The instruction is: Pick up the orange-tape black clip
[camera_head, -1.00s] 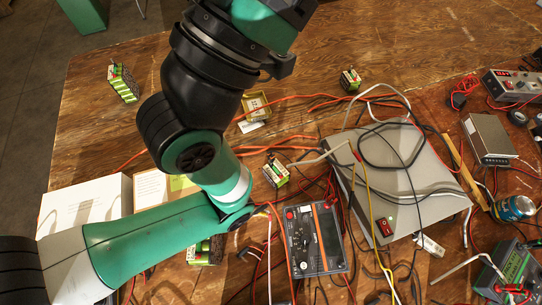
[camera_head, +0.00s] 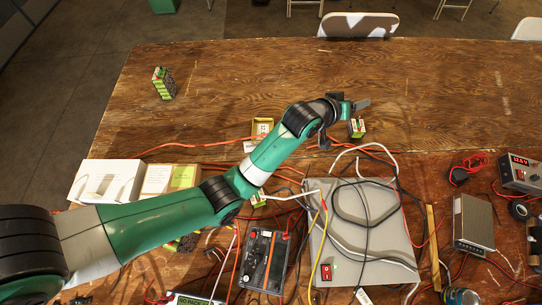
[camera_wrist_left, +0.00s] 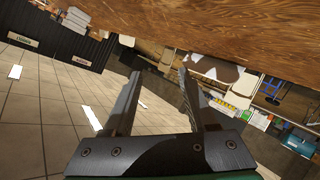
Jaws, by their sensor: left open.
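My left arm reaches across the table from the left. That view looks past the table edge to the floor and distant shelves. I cannot make out the orange-tape black clip for certain among the cables in the head view. My right gripper is not in view.
A grey metal case (camera_head: 394,210) draped with cables sits at centre right. A black and orange battery (camera_head: 264,262) stands left of it. A white box (camera_head: 107,183) is at left, and a power supply (camera_head: 481,222) at right. The table's far part (camera_head: 250,75) is mostly bare.

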